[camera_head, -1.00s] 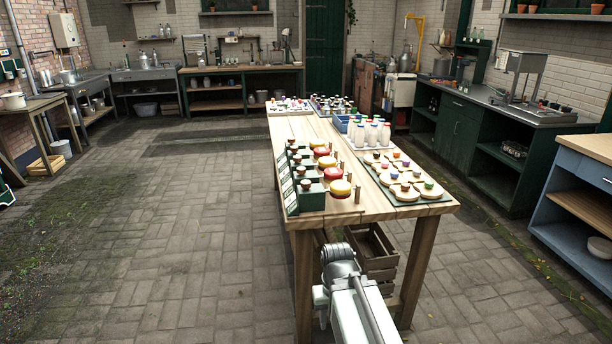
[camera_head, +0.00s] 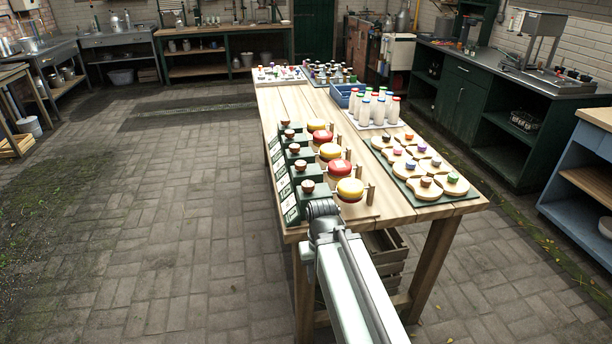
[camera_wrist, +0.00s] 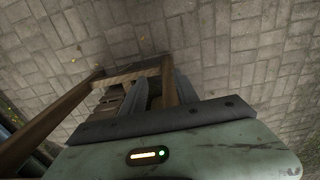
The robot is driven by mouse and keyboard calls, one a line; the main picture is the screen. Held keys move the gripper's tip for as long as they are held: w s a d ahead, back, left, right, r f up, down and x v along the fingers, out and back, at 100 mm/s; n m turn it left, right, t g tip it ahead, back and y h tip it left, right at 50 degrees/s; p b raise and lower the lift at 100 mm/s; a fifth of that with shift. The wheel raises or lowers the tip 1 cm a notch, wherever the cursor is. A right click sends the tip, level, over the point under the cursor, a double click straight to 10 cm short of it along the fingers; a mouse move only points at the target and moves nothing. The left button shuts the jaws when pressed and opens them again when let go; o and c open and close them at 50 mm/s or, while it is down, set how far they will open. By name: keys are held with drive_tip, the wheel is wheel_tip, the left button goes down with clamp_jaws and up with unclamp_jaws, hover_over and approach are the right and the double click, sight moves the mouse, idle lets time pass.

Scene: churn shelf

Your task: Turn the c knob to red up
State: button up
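A row of dark green boxes (camera_head: 290,205) with brown round knobs (camera_head: 307,186) stands along the left side of the wooden table (camera_head: 405,207). Beside them is a row of alternating yellow discs (camera_head: 350,188) and red discs (camera_head: 340,169). The labels on the boxes are too small to read, so I cannot tell which is c. My arm's end reaches the table's near edge, just in front of the nearest box; its fingers are hidden there. In the wrist view my gripper (camera_wrist: 160,76) has two grey fingers apart, with nothing held; no knob shows there.
A green board with cream pieces and coloured knobs (camera_head: 427,182) lies on the table's right. White bottles (camera_head: 376,108) and a blue crate (camera_head: 343,96) stand behind it. A wooden crate (camera_head: 388,262) is under the table. The paved floor on the left is clear.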

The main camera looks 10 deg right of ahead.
drive_tip(key=o, duration=0.3)
drive_tip(key=shift+o, duration=0.7)
wheel_tip(320, 180, up, 9)
drive_tip(key=w+p, duration=0.1)
drive_tip(key=p, duration=0.8)
wheel_tip(320, 180, up, 23)
drive_tip(key=m+p, duration=0.9)
drive_tip(key=p, duration=1.4)
hover_over(308, 184)
drive_tip(key=shift+w+f, duration=0.1)
drive_tip(key=shift+w, duration=0.05)
wheel_tip(308, 184, down, 8)
drive_tip(key=b, duration=0.8)
drive_tip(key=shift+f, duration=0.15)
